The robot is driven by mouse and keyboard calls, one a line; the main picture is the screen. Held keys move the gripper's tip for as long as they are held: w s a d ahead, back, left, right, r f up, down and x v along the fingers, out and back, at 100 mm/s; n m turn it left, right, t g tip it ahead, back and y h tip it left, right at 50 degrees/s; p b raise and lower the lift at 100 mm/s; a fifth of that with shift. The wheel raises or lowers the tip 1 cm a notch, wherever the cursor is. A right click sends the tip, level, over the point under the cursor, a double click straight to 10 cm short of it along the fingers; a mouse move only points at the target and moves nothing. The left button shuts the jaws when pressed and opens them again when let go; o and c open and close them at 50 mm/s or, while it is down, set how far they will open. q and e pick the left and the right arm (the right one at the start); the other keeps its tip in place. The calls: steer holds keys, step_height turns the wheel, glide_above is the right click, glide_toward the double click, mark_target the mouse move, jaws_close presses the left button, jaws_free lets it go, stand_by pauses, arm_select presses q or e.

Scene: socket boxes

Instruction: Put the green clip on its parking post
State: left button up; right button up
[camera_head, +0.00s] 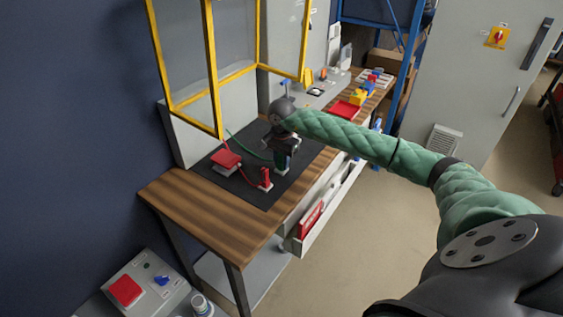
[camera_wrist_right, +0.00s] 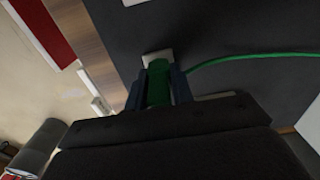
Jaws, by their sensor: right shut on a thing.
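My right gripper (camera_head: 283,160) is over the dark mat, at the end of the green-sleeved arm. In the right wrist view its two fingers (camera_wrist_right: 158,84) are shut on the green clip (camera_wrist_right: 158,92). A green cable (camera_wrist_right: 240,58) runs from the clip off to the right. A pale block (camera_wrist_right: 157,57) lies just beyond the clip's far end; I cannot tell whether clip and block touch. In the head view the gripper mostly hides the clip and any post under it. My left gripper is not in view.
A red box (camera_head: 226,158) and a red clip (camera_head: 265,176) on a pale base stand on the mat (camera_head: 240,189), left of the gripper. The yellow-framed guard (camera_head: 213,75) rises behind. A red tray (camera_head: 345,110) lies farther back. An open drawer (camera_head: 328,208) juts out in front.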

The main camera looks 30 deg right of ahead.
steer(key=o, duration=1)
steer(key=shift+r+b, duration=1.2)
steer(key=shift+r, duration=2.7)
